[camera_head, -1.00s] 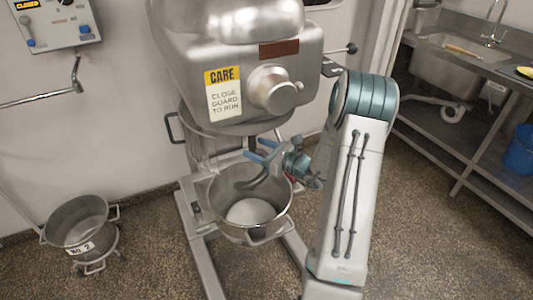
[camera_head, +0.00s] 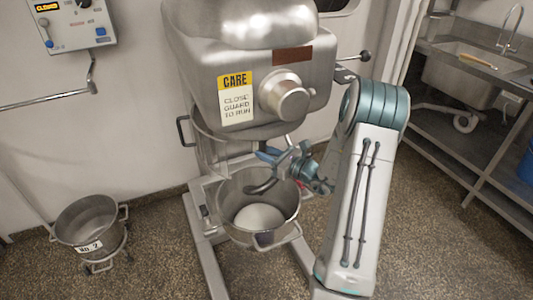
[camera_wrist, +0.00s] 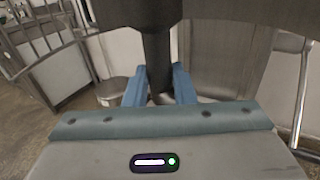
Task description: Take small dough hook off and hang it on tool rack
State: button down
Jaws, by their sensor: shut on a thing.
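The small dough hook (camera_head: 262,187) is a dark grey curved hook at the mouth of the mixer bowl (camera_head: 222,205), under the mixer head (camera_head: 210,75). My gripper (camera_head: 268,153) comes in from the right, and its blue fingers are shut on the hook's shank. In the wrist view the dark upright shank (camera_wrist: 157,55) stands between the blue fingers (camera_wrist: 158,82). A wider dark part sits above it. I cannot tell whether the shank is still joined to the mixer.
A pale round mass (camera_head: 260,217) lies in the bowl. A smaller wheeled bowl (camera_head: 85,222) stands on the floor at left. A control box (camera_head: 72,25) and a bent bar (camera_head: 50,100) are on the wall. A steel sink bench (camera_head: 450,75) is at right. The floor at front left is clear.

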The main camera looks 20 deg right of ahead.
jog(key=shift+w+r, duration=0.1)
jog(key=shift+r, duration=0.2)
dwell(0.7)
notch_tip(320, 180, down, 6)
jog(key=b, duration=0.4)
dwell(0.7)
jog(key=shift+s+d, duration=0.15)
jog(key=shift+s, duration=0.05)
jog(key=shift+v, duration=2.6)
jog(key=shift+r, duration=0.1)
